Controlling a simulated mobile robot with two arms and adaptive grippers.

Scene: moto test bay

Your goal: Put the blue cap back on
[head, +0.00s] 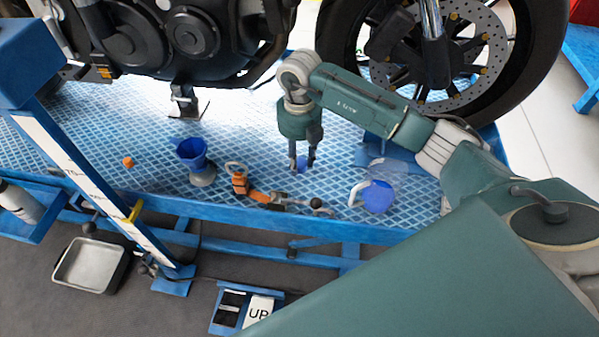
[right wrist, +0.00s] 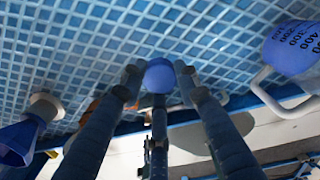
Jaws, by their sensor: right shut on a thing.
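The small blue cap (head: 301,165) is between the fingertips of my right gripper (head: 302,160), low over the blue checkered platform. The right gripper points down and is shut on the cap. In the right wrist view the cap (right wrist: 159,76) shows as a round blue piece between the dark fingers. I cannot tell whether the cap touches the platform. My left gripper is not in view.
A blue funnel (head: 192,150) with a grey base stands left. An orange-handled tool (head: 240,184) lies between it and a blue measuring jug (head: 377,198) at the right. A small orange piece (head: 128,161) lies far left. The motorcycle wheel (head: 470,50) stands behind.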

